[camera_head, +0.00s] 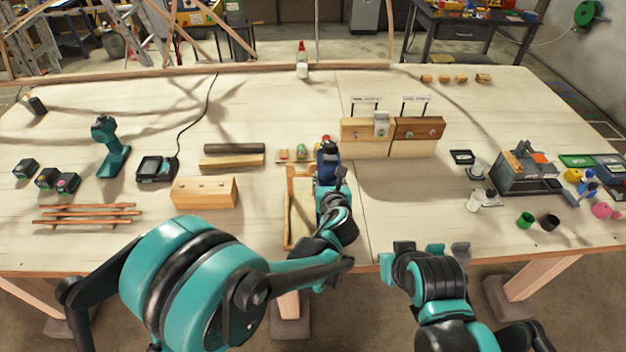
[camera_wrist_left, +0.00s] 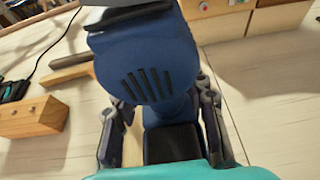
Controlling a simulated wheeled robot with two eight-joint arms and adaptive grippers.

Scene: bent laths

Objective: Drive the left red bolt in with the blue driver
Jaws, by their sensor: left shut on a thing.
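The blue driver (camera_head: 327,165) is held upright by my left gripper (camera_head: 332,195) above an open wooden tray (camera_head: 288,238). In the left wrist view the driver's dark blue vented body (camera_wrist_left: 150,65) stands between the fingers (camera_wrist_left: 160,125), which are shut on its handle. The driver's tip is hidden. Two wooden blocks stand under small signs: a pale left block (camera_head: 352,130) and a brown right block (camera_head: 405,128), each with a small bolt head on its front. Their bolt colours are hard to tell in the head view. My right gripper (camera_head: 424,250) is empty and open at the front edge.
A teal drill (camera_head: 110,145), a charger (camera_head: 156,169) and a block with two bolts (camera_head: 205,192) lie left. Thin wooden strips (camera_head: 85,213) lie front left. A grey machine (camera_head: 525,170) and coloured cups crowd the right.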

